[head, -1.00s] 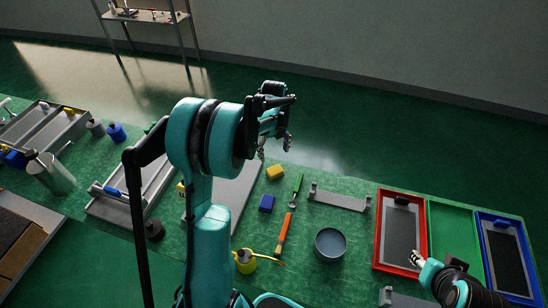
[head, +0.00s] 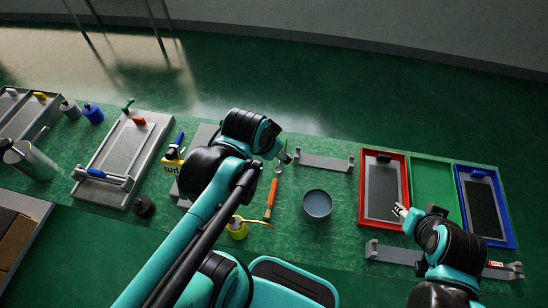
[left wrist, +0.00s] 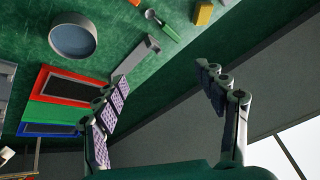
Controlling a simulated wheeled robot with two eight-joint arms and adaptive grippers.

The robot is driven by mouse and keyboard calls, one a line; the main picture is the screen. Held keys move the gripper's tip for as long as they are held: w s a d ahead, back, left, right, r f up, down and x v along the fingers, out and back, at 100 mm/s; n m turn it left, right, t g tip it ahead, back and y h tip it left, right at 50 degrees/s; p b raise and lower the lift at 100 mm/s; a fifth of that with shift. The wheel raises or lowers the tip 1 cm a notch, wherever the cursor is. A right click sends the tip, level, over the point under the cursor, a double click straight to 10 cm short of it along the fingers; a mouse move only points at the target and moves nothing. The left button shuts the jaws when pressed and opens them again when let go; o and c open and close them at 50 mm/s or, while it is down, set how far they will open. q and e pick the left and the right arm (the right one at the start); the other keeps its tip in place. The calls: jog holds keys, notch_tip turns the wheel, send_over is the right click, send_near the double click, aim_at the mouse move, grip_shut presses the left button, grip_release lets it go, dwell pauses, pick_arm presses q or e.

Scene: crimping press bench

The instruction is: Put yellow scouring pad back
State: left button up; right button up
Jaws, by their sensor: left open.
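The yellow block (left wrist: 203,13), likely the yellow scouring pad, lies on the green bench at the top of the left wrist view. In the head view it is hidden behind my left arm. My left gripper (head: 286,156) is above the bench near the grey bracket, and its spread, empty fingers (left wrist: 163,80) show in the left wrist view, apart from the block. My right gripper (head: 400,210) is over the front right edge of the red tray (head: 405,190); its finger opening is too small to judge.
Green (head: 432,165) and blue (head: 508,225) trays adjoin the red one. Another bracket (head: 395,255) lies in front of the trays.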

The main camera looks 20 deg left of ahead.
pick_arm(q)
jog(key=s+n, duration=0.1)
jog(key=s+d+n, duration=0.1)
jog(key=s+f+n+t, duration=0.1)
jog(key=n, duration=0.1)
jog(key=shift+d+f, duration=0.1)
jog(key=shift+d, duration=0.2)
